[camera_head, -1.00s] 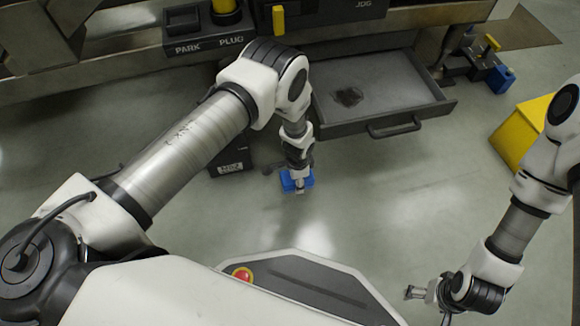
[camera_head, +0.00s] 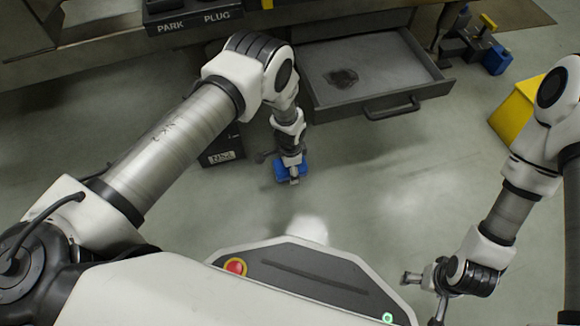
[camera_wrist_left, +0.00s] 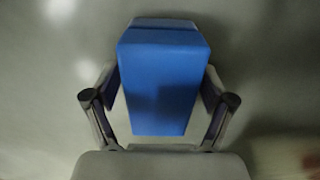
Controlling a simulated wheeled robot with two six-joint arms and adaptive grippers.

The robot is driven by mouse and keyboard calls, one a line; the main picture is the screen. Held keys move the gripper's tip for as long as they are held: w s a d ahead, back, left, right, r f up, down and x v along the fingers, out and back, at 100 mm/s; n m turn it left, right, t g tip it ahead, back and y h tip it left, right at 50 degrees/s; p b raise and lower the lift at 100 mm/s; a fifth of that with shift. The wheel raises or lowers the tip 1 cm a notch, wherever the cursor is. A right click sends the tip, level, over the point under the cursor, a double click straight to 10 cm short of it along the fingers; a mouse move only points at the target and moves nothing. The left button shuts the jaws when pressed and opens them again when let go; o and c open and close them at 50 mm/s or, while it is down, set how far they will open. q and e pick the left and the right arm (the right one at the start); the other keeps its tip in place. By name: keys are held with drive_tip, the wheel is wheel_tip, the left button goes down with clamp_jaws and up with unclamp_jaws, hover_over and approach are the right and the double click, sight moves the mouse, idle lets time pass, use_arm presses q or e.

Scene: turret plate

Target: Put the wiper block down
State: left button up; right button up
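The wiper block appears to be the blue block (camera_head: 280,171) at my left gripper (camera_head: 293,178), left of and nearer than the open drawer. In the left wrist view the blue block (camera_wrist_left: 160,85) sits between the two fingers of the left gripper (camera_wrist_left: 160,95), which close in along its sides. It is held over the grey floor; its height is hard to tell. My right gripper (camera_head: 424,298) is empty at the lower right, its fingers apart.
An open grey drawer (camera_head: 440,88) with a dark smudge (camera_head: 342,78) inside juts out under the bench. A dark labelled box (camera_head: 222,150) stands behind my left forearm. A yellow block (camera_head: 515,112) is at right. The floor (camera_head: 380,190) between is clear.

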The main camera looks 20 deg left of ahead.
use_arm(q)
drive_tip(key=shift+r, duration=0.15)
wheel_tip(320, 180, up, 12)
drive_tip(key=p, duration=0.7)
drive_tip(key=shift+r+p, duration=0.1)
drive_tip(key=shift+p, duration=0.25)
drive_tip(key=s+a+n, duration=0.3)
drive_tip(key=s+a, duration=0.1)
drive_tip(key=s, duration=0.4)
drive_tip(key=s+a+n, duration=0.4)
drive_tip(key=s, duration=0.4)
drive_tip(key=s+a+r+n, duration=0.1)
drive_tip(key=s+r+n, duration=0.3)
drive_tip(key=s, duration=0.7)
wheel_tip(320, 180, up, 3)
drive_tip(key=shift+a+f+n, duration=0.2)
drive_tip(key=shift+a+n, duration=0.1)
drive_tip(key=shift+a, duration=0.1)
